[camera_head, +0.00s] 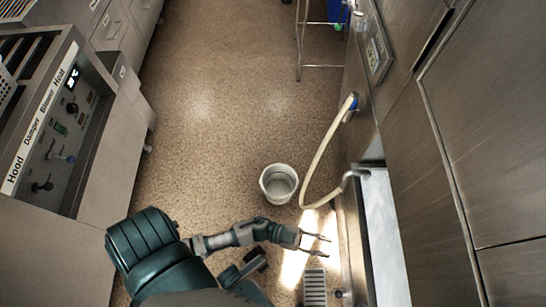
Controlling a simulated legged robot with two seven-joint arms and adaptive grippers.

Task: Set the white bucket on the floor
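The white bucket (279,184) stands upright on the brown speckled floor, near the middle of the head view. Its open top faces up and it looks empty. My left gripper (321,245) is below and to the right of the bucket in the picture, apart from it. Its two thin fingers are spread and point right, with nothing between them. My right gripper does not show.
A cream hose (325,152) hangs from the right wall, just right of the bucket. A steel sink or counter edge (352,240) lies right of my gripper. A floor grate (315,287) is below. A control panel (58,130) stands left. Floor beyond the bucket is clear.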

